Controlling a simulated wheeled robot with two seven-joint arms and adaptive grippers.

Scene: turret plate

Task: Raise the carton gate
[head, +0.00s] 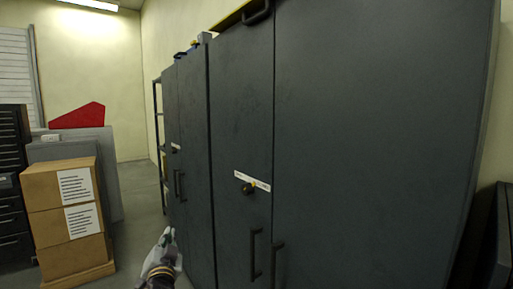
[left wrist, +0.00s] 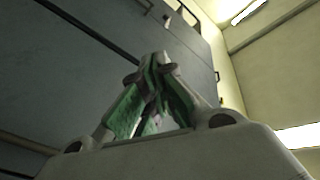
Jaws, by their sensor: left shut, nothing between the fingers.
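A stack of brown cartons (head: 50,222) with white printed labels stands on the floor at the left of the head view. I cannot make out a separate gate on or near it. My left gripper (head: 167,238) is low in the head view, right of the cartons and in front of the dark cabinets, apart from the cartons. In the left wrist view its green-padded fingers (left wrist: 154,72) meet at the tips, shut with nothing between them. My right gripper is not in view.
Tall dark grey cabinets (head: 370,130) with handles and small locks fill the middle and right. A grey panel (head: 111,165) and a red piece (head: 80,117) are behind the cartons. Dark drawers (head: 10,180) stand at far left. Open floor (head: 140,215) lies between cartons and cabinets.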

